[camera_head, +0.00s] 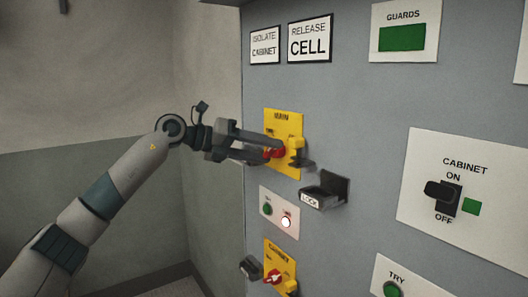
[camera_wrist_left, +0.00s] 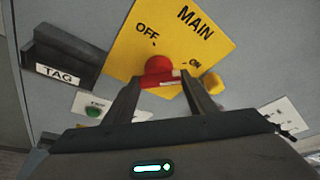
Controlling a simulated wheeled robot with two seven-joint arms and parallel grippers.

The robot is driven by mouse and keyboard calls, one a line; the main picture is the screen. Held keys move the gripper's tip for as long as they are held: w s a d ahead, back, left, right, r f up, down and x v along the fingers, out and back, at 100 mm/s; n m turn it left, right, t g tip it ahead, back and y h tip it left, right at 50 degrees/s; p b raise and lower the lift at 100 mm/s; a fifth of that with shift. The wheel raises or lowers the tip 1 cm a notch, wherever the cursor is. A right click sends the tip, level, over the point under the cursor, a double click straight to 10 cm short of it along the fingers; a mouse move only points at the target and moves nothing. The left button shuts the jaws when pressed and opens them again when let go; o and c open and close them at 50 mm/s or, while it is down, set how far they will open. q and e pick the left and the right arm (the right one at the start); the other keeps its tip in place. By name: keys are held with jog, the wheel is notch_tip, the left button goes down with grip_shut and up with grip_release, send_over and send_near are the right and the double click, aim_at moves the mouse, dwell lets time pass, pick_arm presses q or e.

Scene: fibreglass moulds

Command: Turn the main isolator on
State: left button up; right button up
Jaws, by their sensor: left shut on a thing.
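The main isolator is a yellow plate (camera_head: 283,124) on the grey cabinet front, with a red rotary handle (camera_head: 277,153) on it. In the left wrist view the plate (camera_wrist_left: 190,50) reads MAIN, with OFF and ON marks, and the red handle (camera_wrist_left: 160,68) shows between the fingers. My left gripper (camera_head: 270,153) reaches in from the left and is shut on the red handle. The fingers hide part of the handle, so I cannot tell exactly which mark it points to. My right gripper is not in view.
A LOCK holder (camera_head: 322,196) juts out just below right of the main plate. Below are a small white panel (camera_head: 279,211) with a lit lamp and a second yellow isolator (camera_head: 280,268). A black CABINET switch (camera_head: 443,195) is at right. A dark TAG holder (camera_wrist_left: 62,57) is at left.

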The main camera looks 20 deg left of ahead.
pick_arm(q)
jog(key=shift+f, duration=0.2)
jog(key=o, duration=1)
jog(key=shift+r, duration=0.1)
jog(key=shift+o, duration=0.2)
jog(key=shift+b+v, duration=0.4)
jog(key=shift+v, duration=0.4)
jog(key=b+v, duration=0.5)
jog(key=v, duration=1)
jog(key=shift+s+a, duration=0.25)
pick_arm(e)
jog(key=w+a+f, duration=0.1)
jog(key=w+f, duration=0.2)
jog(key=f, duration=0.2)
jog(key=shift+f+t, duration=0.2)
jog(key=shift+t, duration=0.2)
pick_arm(q)
jog(key=shift+r, duration=0.1)
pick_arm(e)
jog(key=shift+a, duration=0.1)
